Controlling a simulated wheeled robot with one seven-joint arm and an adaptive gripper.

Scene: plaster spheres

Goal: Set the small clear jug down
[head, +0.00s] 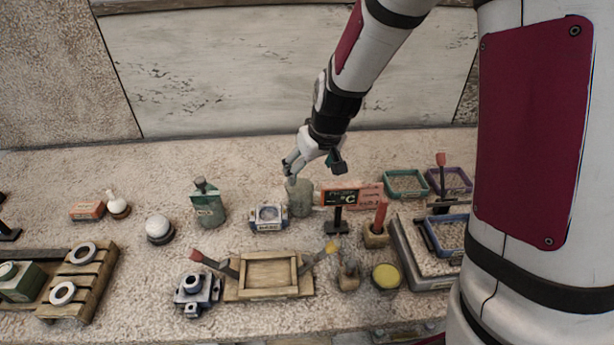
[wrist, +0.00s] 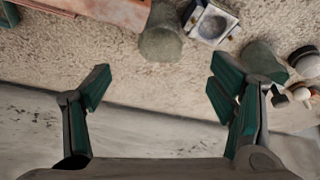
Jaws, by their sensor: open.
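The small clear jug (head: 299,197), a greyish see-through vessel, stands upright on the stone counter, near the middle of the head view. It also shows in the wrist view at the top centre (wrist: 161,32), beyond the fingertips. My gripper (head: 314,167) is open and empty, just above and behind the jug in the head view. In the wrist view its two green-padded fingers (wrist: 158,84) are wide apart, with bare counter and wall between them. The jug appears clear of both fingers.
A small blue-and-white device (head: 268,217) and a green bottle (head: 208,204) stand left of the jug. A black price sign (head: 340,198) stands close on its right. A wooden tray (head: 268,273) lies in front. The counter behind the jug is clear up to the wall.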

